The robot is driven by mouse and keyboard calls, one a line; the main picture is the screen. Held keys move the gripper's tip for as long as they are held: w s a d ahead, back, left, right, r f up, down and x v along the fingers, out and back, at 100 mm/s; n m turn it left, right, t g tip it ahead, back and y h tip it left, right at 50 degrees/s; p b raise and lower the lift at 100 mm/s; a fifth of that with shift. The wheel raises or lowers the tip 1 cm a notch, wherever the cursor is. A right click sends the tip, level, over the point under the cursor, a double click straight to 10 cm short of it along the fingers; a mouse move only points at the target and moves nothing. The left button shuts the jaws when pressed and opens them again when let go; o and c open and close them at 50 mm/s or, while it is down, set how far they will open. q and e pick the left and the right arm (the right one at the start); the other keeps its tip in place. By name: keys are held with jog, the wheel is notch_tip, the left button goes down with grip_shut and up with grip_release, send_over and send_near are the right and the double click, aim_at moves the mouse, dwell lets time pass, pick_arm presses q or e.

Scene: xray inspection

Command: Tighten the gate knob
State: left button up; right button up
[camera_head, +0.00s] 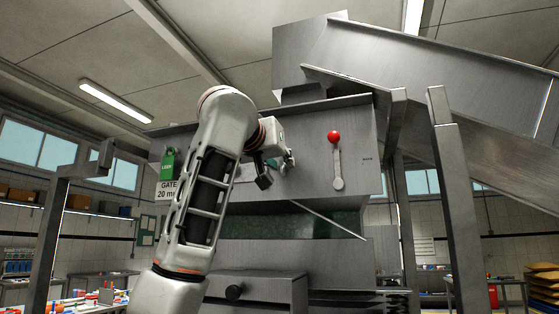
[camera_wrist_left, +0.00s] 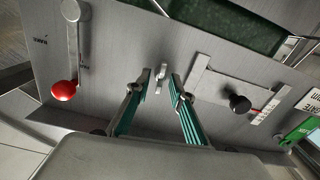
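My left gripper (camera_wrist_left: 160,78) points at the grey metal front panel (camera_wrist_left: 120,55) of the machine, its two green-lined fingers apart. A small silver wing-shaped knob (camera_wrist_left: 161,76) on the panel stands between the fingertips, with a gap visible on each side. A round black knob (camera_wrist_left: 238,103) sits beside an L-shaped metal strip and a small scale, right of the fingers. I cannot tell for sure which is the gate knob. In the head view my left gripper (camera_head: 280,162) is at the panel, partly hidden by its arm. My right gripper is not in view.
A lever with a red ball (camera_head: 334,137) is on the panel right of my gripper. A green lock tag (camera_head: 168,162) and a GATE label (camera_head: 167,189) are left of it, partly behind my arm. A steel chute (camera_head: 440,75) slopes above right.

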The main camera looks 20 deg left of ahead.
pick_arm(q)
grip_shut()
jog(key=shift+s+m, duration=0.1)
jog(key=shift+m, duration=0.2)
jog(key=m+b, duration=0.1)
jog(key=m, duration=0.3)
jog(key=shift+d, duration=0.1)
jog(key=m, duration=0.5)
jog(key=shift+f, duration=0.1)
jog(key=m, duration=0.9)
jog(key=shift+s, duration=0.1)
dwell(0.4)
